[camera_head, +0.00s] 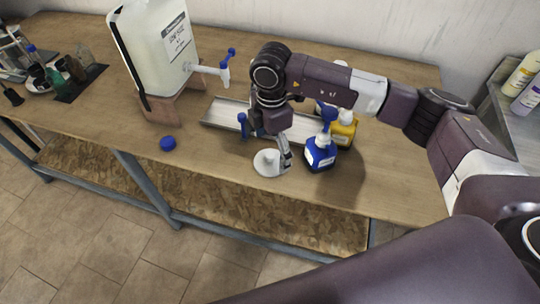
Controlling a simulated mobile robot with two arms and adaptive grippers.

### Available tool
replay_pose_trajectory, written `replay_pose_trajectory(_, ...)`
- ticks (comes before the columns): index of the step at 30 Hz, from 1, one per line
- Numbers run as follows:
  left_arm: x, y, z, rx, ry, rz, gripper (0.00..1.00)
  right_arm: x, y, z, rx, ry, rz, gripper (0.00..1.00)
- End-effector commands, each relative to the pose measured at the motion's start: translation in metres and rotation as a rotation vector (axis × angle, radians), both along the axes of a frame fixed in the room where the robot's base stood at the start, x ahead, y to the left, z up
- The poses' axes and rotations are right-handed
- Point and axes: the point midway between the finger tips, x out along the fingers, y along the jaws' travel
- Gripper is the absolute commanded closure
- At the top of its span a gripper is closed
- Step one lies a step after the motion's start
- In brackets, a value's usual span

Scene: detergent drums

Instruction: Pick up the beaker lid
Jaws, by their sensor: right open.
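The beaker lid is most likely the white round disc (266,168) with a small raised knob, lying flat on the wooden table near its front edge. My right gripper (284,160) points down at the lid's right side, with a fingertip close over its rim. It is open and does not hold the lid. I cannot tell whether the fingertip touches it. The arm hides part of the tray behind. My left gripper is not in view.
A blue spray bottle (320,156) stands close right of the gripper, with a yellow bottle (344,133) behind it. A metal tray (222,113) lies behind the lid. A large white canister (158,50) with a tap and a blue cap (168,143) are left.

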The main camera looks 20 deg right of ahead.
Motion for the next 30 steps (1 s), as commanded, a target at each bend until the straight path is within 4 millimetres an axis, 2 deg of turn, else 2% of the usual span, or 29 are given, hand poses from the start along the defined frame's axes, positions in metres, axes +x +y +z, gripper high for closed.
replay_pose_trajectory(2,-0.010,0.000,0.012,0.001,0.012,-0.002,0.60,-0.002,0.002,-0.009,0.000,0.005,0.000,0.12)
replay_pose_trajectory(4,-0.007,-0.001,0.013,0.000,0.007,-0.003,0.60,-0.001,0.002,-0.021,0.000,0.004,-0.001,0.12)
replay_pose_trajectory(11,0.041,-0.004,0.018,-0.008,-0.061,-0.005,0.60,0.000,0.002,-0.035,0.002,-0.001,0.001,0.12)
replay_pose_trajectory(15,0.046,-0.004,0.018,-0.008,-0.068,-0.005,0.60,0.000,0.002,-0.035,0.002,0.000,0.001,0.12)
replay_pose_trajectory(24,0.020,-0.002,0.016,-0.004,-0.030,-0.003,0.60,0.000,0.002,-0.034,0.002,0.000,0.001,0.45)
replay_pose_trajectory(30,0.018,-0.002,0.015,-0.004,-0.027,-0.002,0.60,0.000,0.002,-0.035,0.002,0.000,0.001,0.67)
